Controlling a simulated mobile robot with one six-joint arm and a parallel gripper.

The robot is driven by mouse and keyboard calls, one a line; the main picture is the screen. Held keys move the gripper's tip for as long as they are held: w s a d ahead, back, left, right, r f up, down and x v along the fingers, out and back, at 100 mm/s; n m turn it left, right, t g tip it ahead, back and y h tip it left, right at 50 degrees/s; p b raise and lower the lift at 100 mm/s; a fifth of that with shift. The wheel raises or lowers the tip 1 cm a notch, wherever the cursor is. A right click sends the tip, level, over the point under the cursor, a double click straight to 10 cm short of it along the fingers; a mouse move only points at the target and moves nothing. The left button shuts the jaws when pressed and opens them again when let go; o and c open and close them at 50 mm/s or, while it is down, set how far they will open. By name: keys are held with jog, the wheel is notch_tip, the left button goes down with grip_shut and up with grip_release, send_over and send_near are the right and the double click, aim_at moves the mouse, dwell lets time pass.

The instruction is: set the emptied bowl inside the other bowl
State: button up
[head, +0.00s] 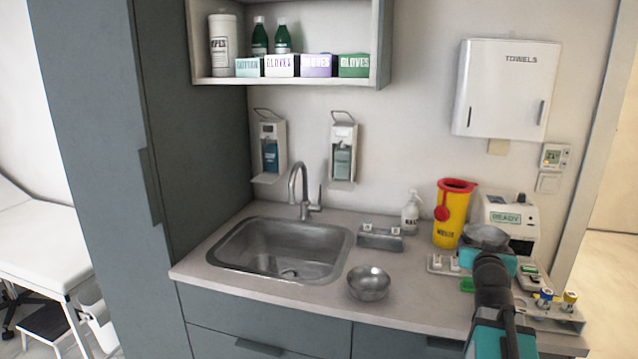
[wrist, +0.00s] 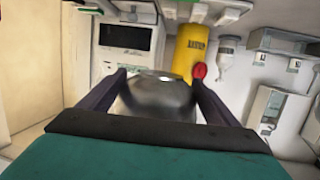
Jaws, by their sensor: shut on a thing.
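One metal bowl (head: 369,283) stands upright on the counter, right of the sink and near the front edge; nothing shows inside it. A second metal bowl (head: 487,236) is held by my gripper (head: 488,250) above the right part of the counter, in front of the device marked READY. In the wrist view this held bowl (wrist: 155,98) sits between the two dark fingers of my gripper (wrist: 158,84). My gripper is shut on it. The bottom of the held bowl and its inside are mostly hidden.
The yellow sharps bin (head: 453,213), READY device (head: 508,219) and pump bottle (head: 410,212) stand at the back. A metal holder (head: 380,238) is behind the standing bowl. A rack with capped tubes (head: 545,312) is at the right. The sink (head: 283,248) is left.

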jog(key=w+a+n+t+y, duration=0.1)
jog(key=w+a+n+y, duration=0.2)
jog(key=a, duration=1.1)
jog(key=n+t+y+b, duration=0.1)
jog(key=n+y+b, duration=0.1)
jog(key=y, duration=0.2)
send_over(367, 277)
notch_tip(367, 277, down, 2)
jog(key=f, duration=0.1)
jog(key=f+b, duration=0.2)
jog(key=b, duration=0.1)
jog(key=shift+d+f, duration=0.2)
jog(key=shift+f, duration=0.05)
jog(key=shift+a, duration=0.15)
